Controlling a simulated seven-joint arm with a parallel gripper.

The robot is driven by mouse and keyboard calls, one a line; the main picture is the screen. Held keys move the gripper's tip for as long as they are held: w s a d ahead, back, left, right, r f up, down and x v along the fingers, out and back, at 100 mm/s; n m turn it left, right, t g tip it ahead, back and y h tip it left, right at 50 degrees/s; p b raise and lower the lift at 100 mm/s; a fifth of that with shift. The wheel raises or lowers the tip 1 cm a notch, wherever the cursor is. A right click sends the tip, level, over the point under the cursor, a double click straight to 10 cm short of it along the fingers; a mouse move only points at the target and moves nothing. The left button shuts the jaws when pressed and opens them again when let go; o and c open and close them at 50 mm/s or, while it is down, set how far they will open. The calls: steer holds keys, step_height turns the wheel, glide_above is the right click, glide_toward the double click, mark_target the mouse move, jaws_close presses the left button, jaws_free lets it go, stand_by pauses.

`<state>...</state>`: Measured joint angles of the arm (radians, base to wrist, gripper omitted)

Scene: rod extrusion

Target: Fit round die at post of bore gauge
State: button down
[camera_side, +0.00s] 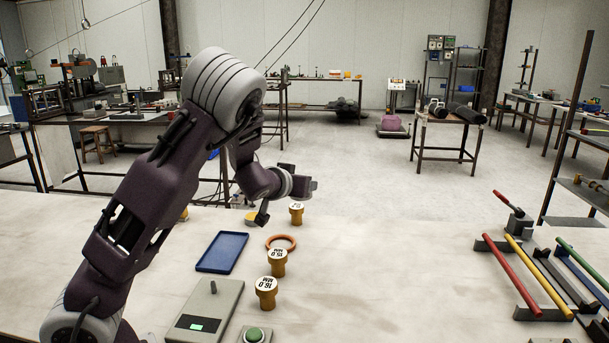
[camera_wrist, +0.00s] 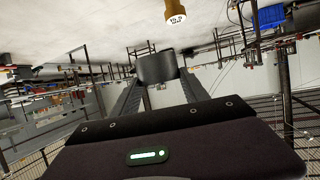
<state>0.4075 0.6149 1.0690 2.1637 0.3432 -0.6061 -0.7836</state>
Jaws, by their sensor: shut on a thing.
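In the wrist view my gripper (camera_wrist: 157,84) is shut on a dark grey round piece (camera_wrist: 157,66), seen as a short cylinder between the fingers; I take it for the round die. In the side view my gripper (camera_side: 301,186) is raised above the far part of the bench, and the held piece cannot be made out. The bore gauge (camera_side: 205,312) is a grey box with a lit green display and a short dark upright post (camera_side: 213,287). It stands at the front of the bench, well apart from my gripper. Nothing shows on the post.
Brass plugs with white labelled tops stand in a row: one at the front (camera_side: 266,292), one behind it (camera_side: 277,262), one farther back (camera_side: 296,213). An orange ring (camera_side: 281,242) and blue tray (camera_side: 222,252) lie nearby. A green button (camera_side: 254,335) is beside the gauge.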

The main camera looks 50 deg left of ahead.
steer(key=s+d+f+n+g+y, duration=0.2)
steer(key=s+f+n+g+y, duration=0.45)
steer(key=s+n+g, duration=0.45)
steer(key=s+d+r+n+g+h, duration=0.1)
steer(key=s+r+n+g, duration=0.1)
steer(key=s, duration=0.5)
steer(key=s+d+r+n+g+h, duration=0.1)
steer(key=s+d+n+g, duration=0.1)
steer(key=s+n+g, duration=0.2)
steer(key=s+g, duration=0.1)
steer(key=s, duration=0.2)
steer(key=shift+s+d+r, duration=0.15)
steer(key=shift+s+r, duration=0.15)
steer(key=shift+r, duration=0.1)
steer(key=shift+f, duration=2.65)
steer(key=shift+f, duration=2.55)
